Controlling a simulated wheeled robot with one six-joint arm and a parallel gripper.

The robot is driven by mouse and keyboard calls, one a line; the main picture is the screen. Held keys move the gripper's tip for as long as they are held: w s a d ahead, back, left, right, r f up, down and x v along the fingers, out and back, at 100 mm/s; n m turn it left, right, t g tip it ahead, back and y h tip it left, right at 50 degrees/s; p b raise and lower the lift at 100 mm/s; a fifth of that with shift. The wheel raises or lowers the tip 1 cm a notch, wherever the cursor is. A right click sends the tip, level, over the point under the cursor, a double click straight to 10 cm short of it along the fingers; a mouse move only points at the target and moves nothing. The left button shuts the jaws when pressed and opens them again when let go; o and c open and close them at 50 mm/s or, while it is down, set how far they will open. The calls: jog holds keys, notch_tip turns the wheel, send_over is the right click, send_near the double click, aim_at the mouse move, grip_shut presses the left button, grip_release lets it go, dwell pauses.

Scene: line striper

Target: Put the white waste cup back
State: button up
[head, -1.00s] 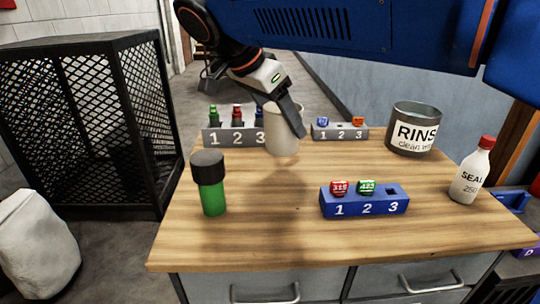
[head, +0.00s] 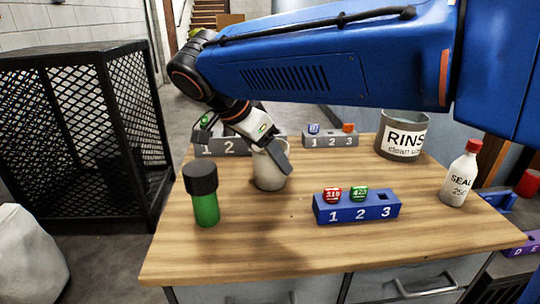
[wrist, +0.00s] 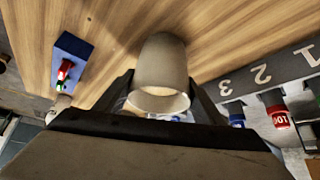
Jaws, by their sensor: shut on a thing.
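The white waste cup (head: 270,172) is upright over the left-middle of the wooden table, low at the tabletop; I cannot tell whether its base touches the wood. My gripper (head: 268,150) is shut on the cup near its rim, reaching down from behind. In the wrist view, the cup (wrist: 160,62) sits between the two fingers of my gripper (wrist: 162,95), its open mouth facing the camera. Part of the cup's upper side is hidden by a finger in the head view.
A green bottle with black cap (head: 203,195) stands left of the cup, a blue numbered rack (head: 357,210) to its right. Grey racks (head: 335,141) stand behind. The rinse can (head: 402,137) and seal bottle (head: 459,178) are at right. The front table area is clear.

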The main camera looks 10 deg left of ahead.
jog(key=o, duration=1.6)
jog(key=shift+f, duration=0.1)
jog(key=v, duration=1.2)
